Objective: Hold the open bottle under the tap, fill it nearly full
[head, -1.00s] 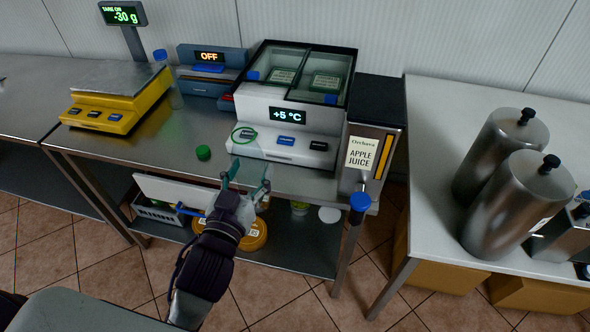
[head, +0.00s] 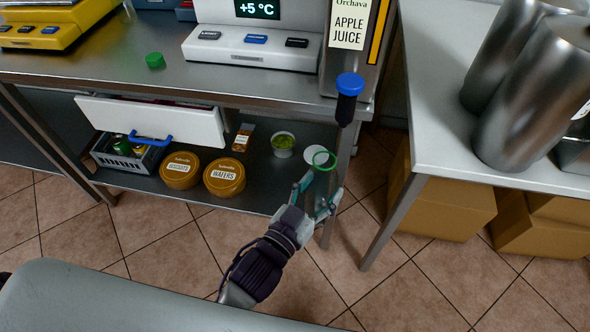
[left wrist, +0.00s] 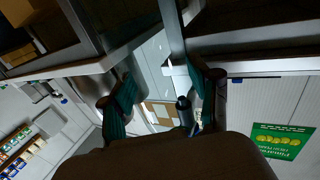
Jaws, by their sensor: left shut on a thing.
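The juice dispenser labelled APPLE JUICE (head: 350,25) stands at the counter's right end. Its tap has a blue knob (head: 349,83) and a black spout (head: 346,109) over the counter's edge. My left gripper (head: 318,193) is below the tap, shut on the bottle. The bottle's body is clear and barely shows; its green ring (head: 313,162) appears above the fingers, below and slightly left of the spout and apart from it. No liquid can be made out. In the left wrist view the teal fingers (left wrist: 162,100) stand apart, the clear bottle hard to see between them. My right gripper is out of view.
A green cap (head: 155,60) lies on the steel counter (head: 240,84). A white table (head: 450,130) with steel canisters (head: 545,100) stands to the right.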

